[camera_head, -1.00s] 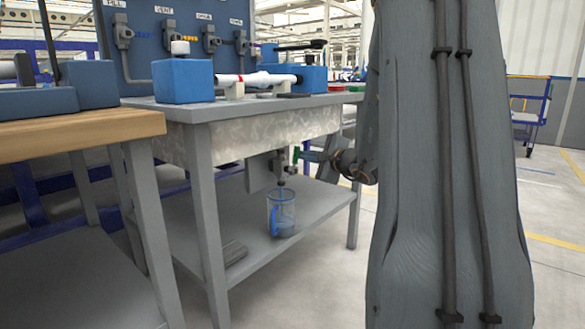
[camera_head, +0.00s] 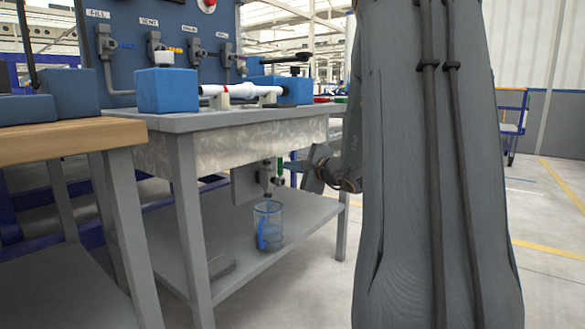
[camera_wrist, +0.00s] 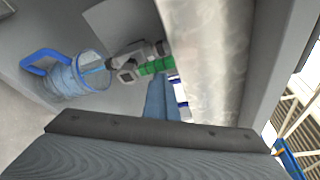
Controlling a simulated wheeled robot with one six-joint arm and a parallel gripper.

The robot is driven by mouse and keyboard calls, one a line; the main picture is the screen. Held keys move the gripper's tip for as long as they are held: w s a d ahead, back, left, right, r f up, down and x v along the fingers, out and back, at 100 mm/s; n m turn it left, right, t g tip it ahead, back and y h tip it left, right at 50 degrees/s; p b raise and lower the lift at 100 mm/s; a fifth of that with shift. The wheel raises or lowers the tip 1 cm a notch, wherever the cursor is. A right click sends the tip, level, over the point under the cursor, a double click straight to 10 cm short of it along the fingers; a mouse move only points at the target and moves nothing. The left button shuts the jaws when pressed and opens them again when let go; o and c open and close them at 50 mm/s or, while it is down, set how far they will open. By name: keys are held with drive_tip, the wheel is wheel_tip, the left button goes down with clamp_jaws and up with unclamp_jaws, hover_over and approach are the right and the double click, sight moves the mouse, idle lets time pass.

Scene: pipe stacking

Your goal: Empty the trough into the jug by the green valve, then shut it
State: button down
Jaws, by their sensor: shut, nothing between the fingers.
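The trough (camera_head: 240,145) is a pale, mottled metal channel under the bench top. Below it hangs a grey drain valve (camera_head: 266,175) with a green handle (camera_head: 279,176); the handle also shows in the wrist view (camera_wrist: 156,67). The clear jug (camera_head: 268,228) with a blue handle stands on the lower shelf under the outlet. In the wrist view the jug (camera_wrist: 78,76) holds bluish water, and a blue stream seems to run into it. My gripper (camera_wrist: 165,90) is shut and empty, its blue fingers close beside the green handle. I cannot tell whether they touch it.
A wooden-topped table (camera_head: 65,135) stands at the left. The bench top carries blue blocks (camera_head: 167,90) and a white pipe (camera_head: 240,89). A grey bench leg (camera_head: 190,225) is left of the jug.

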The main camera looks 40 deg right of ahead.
drive_tip(key=shift+w+a+r, duration=0.1)
drive_tip(key=shift+a, duration=0.1)
drive_tip(key=d, duration=0.4)
drive_tip(key=s+p, duration=0.3)
drive_tip(key=s, duration=0.6)
drive_tip(key=shift+w, duration=0.1)
